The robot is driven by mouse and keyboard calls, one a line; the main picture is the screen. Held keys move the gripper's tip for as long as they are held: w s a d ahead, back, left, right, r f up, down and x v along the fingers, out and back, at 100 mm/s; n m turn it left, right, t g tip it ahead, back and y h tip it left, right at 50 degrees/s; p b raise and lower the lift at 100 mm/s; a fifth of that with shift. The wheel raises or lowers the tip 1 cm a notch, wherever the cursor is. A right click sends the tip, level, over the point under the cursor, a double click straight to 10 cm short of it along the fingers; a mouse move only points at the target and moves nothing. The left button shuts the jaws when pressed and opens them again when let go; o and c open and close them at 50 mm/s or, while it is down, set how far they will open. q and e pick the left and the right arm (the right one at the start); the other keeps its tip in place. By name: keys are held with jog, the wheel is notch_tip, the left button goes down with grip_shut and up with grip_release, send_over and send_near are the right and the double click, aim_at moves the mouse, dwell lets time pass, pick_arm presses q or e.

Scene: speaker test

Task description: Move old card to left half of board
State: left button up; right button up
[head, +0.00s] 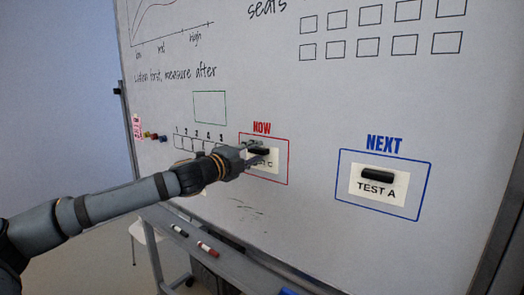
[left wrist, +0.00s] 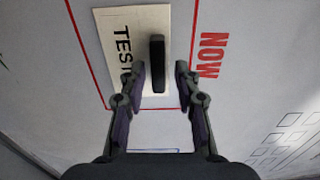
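A white card (head: 273,157) with a black handle (head: 259,151) is on the whiteboard inside the red NOW box (head: 288,172). In the left wrist view its lettering begins "TES" and the end is partly hidden. My left gripper (head: 260,153) is at this card. In the left wrist view its open fingers (left wrist: 160,78) stand on either side of the black handle (left wrist: 158,55), with a gap visible on each side. A second card (head: 391,200), "TEST A", with its own black handle (head: 378,175), is in the blue NEXT box (head: 424,200). My right gripper is out of view.
The whiteboard (head: 330,110) has drawn squares, a graph and numbered boxes. A ledge (head: 236,268) below carries a red marker (head: 207,249) and a dark one (head: 180,231). Small coloured magnets (head: 154,136) are near the board's left edge.

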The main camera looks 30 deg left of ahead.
pick_arm(q)
jog(key=shift+s+a, duration=0.1)
jog(key=shift+a, duration=0.1)
jog(key=shift+c, duration=0.3)
jog(key=shift+a+f, duration=0.1)
jog(key=shift+a, duration=0.05)
jog(key=shift+c, duration=0.7)
jog(key=shift+w+f, duration=0.1)
jog(key=shift+w, duration=0.15)
jog(key=shift+c, duration=1.1)
grip_shut()
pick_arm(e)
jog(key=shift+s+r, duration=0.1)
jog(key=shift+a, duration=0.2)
